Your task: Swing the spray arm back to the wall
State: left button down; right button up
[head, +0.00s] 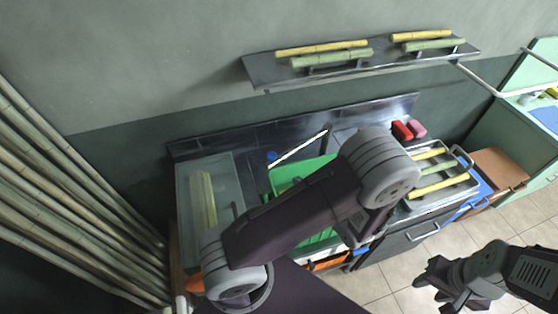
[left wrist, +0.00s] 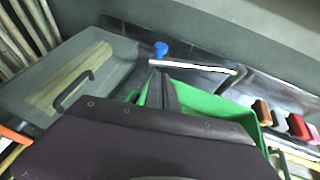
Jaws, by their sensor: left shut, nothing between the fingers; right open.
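The spray arm (head: 298,149) is a thin pale rod standing out over the green basin, slanting up to the right in the head view. A blue knob (head: 271,156) is near its left end. The rod (left wrist: 200,67) and blue knob (left wrist: 160,49) also show in the left wrist view. My left gripper (left wrist: 161,85) is shut and empty, with its dark fingers just below the rod's left end; I cannot tell whether they touch it. In the head view my left forearm hides it. My right gripper (head: 440,287) is open and empty over the floor at lower right.
The green basin (head: 284,178) is partly behind my left arm. A grey clear-sided bin (head: 224,170) holding cane stands left of it. A metal tray (head: 466,180) with cane and red blocks (head: 402,130) are at right. A shelf (head: 265,71) with cane hangs above.

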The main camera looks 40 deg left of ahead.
aim_at(274, 159)
pick_arm(q)
jog(key=p+x, duration=0.1)
jog(key=x, duration=0.3)
jog(key=p+x, duration=0.2)
jog(key=x, duration=0.3)
jog(key=r+p+x, duration=0.1)
jog(key=x, duration=0.3)
jog(key=shift+w+a, duration=0.1)
jog(key=shift+a, duration=0.3)
pick_arm(e)
notch_tip(274, 159, up, 5)
jog(key=shift+f, duration=0.2)
pick_arm(q)
jog(key=shift+a, duration=0.1)
pick_arm(e)
jog(key=shift+f, duration=0.1)
pick_arm(q)
jog(key=w+a+b, duration=0.3)
jog(key=a+b, duration=0.1)
jog(key=a, duration=0.7)
jog(key=shift+w+r, duration=0.15)
jog(key=shift+w, duration=0.2)
pick_arm(e)
jog(key=f, duration=0.4)
jog(key=shift+d+f, duration=0.25)
jog(key=shift+f, duration=0.1)
jog(key=shift+s, duration=0.1)
